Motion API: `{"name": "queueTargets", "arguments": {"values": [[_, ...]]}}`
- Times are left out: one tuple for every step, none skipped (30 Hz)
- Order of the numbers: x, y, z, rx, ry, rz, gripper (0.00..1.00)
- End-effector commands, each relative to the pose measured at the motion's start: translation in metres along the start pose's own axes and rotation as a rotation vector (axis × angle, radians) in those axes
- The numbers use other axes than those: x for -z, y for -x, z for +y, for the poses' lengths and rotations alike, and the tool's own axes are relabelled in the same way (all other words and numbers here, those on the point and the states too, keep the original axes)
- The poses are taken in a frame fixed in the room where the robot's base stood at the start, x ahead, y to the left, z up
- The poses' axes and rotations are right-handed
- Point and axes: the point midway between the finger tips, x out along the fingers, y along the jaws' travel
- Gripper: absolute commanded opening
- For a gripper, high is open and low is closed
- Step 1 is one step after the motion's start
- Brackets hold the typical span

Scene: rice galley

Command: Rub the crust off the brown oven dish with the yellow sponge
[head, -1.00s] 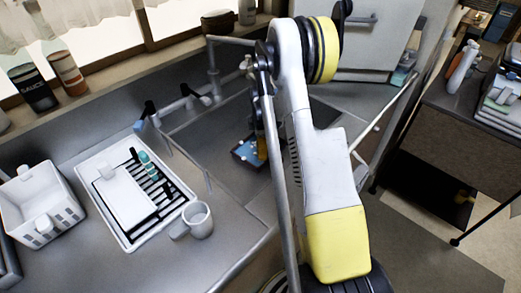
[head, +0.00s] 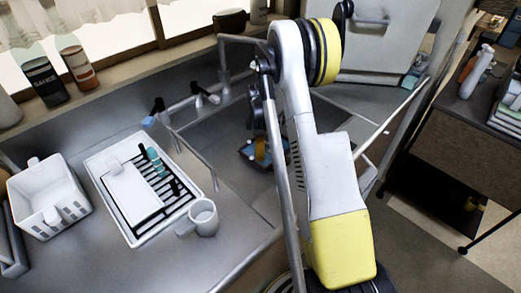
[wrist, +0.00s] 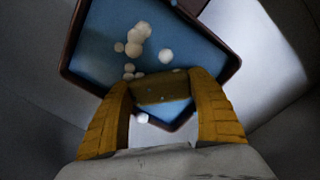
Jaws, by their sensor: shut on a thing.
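The brown oven dish (wrist: 73,45) fills much of the wrist view, with a dark brown rim and a blue inside. Several pale round blobs (wrist: 138,38), like suds, lie in it; I cannot make out any crust clearly. My gripper (wrist: 159,82) has its orange fingers shut on the yellow sponge (wrist: 158,93), which looks dark olive in the shade. The sponge is over the near part of the dish; I cannot tell whether it touches. In the head view the dish (head: 247,153) is in the sink, partly hidden by my gripper (head: 262,153).
The grey sink (head: 207,135) surrounds the dish, with a tap (head: 205,97) at its back left. A drying rack (head: 135,185), a white mug (head: 203,217) and a white basket (head: 48,197) stand on the counter to the left. A rail (head: 196,160) runs along the sink's left side.

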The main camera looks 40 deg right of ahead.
Motion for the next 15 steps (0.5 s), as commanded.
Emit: {"name": "queueTargets", "arguments": {"values": [[-0.001, 0.0, 0.0, 0.0, 0.0, 0.0, 0.24], [-0.002, 0.0, 0.0, 0.0, -0.001, 0.0, 0.24], [-0.003, 0.0, 0.0, 0.0, -0.001, 0.0, 0.24], [-0.004, -0.001, 0.0, 0.0, -0.001, 0.0, 0.24], [-0.006, -0.001, 0.0, 0.0, -0.002, 0.0, 0.24], [-0.009, -0.001, 0.0, 0.0, -0.002, 0.0, 0.24], [-0.011, -0.001, 0.0, 0.0, -0.002, 0.0, 0.24], [-0.013, -0.002, 0.0, 0.0, -0.002, 0.0, 0.24], [-0.016, -0.002, 0.0, 0.0, -0.002, 0.0, 0.24], [-0.018, -0.002, 0.0, 0.0, -0.001, 0.0, 0.24], [-0.02, -0.002, 0.0, 0.0, -0.001, 0.0, 0.24], [-0.023, -0.003, 0.0, 0.0, -0.002, 0.0, 0.24], [-0.025, -0.003, 0.0, 0.0, -0.002, 0.0, 0.24], [-0.027, -0.003, 0.0, 0.0, -0.002, 0.0, 0.24], [-0.03, -0.003, 0.0, 0.0, -0.002, -0.001, 0.24]]}}
